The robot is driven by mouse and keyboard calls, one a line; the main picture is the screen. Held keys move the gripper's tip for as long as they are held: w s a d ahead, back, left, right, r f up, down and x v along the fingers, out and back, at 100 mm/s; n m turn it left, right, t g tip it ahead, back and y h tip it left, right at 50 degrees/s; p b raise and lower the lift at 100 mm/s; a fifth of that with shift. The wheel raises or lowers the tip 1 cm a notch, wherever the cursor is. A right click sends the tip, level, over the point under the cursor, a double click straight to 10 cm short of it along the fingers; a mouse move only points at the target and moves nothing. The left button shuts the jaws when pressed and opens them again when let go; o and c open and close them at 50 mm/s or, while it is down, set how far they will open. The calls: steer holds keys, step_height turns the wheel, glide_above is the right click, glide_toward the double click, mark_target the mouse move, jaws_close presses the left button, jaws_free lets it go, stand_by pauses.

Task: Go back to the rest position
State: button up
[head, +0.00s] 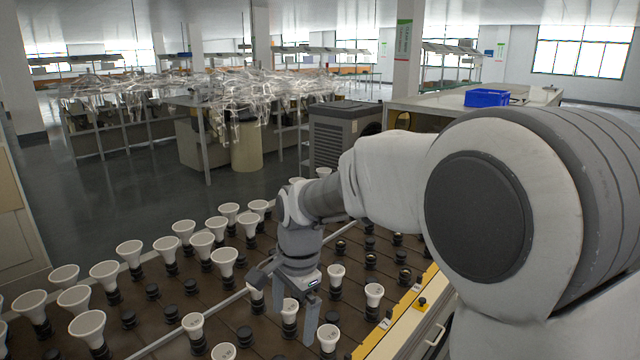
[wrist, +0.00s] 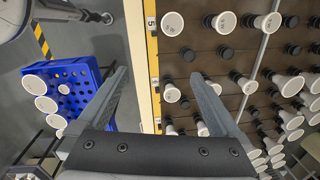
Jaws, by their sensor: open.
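My gripper (head: 294,318) hangs at the end of my arm over the brown socket board (head: 215,310), fingers pointing down and apart. In the wrist view my gripper (wrist: 160,78) also shows spread fingers with nothing between them. Below the gap lie the board's labelled yellow edge and a pale strip beside it. White cone-shaped bulbs (head: 223,261) stand in black sockets in rows on the board. Some sockets, such as an empty socket (head: 245,337), hold no bulb. I cannot tell how high the fingertips are above the bulbs.
A blue crate (wrist: 98,72) with several white bulbs sits beside the board in the wrist view. A blue bin (head: 487,97) stands on a far bench. Open floor (head: 130,190) lies behind the board.

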steer(key=s+d+r+n+t, duration=0.35)
steer(key=s+d+r, duration=0.35)
steer(key=d+r, duration=0.3)
steer(key=s+d+n+t+h+p, duration=0.1)
steer(key=s+d+n, duration=0.5)
steer(key=s+d, duration=0.3)
steer(key=s, duration=0.3)
steer(key=shift+d, duration=0.25)
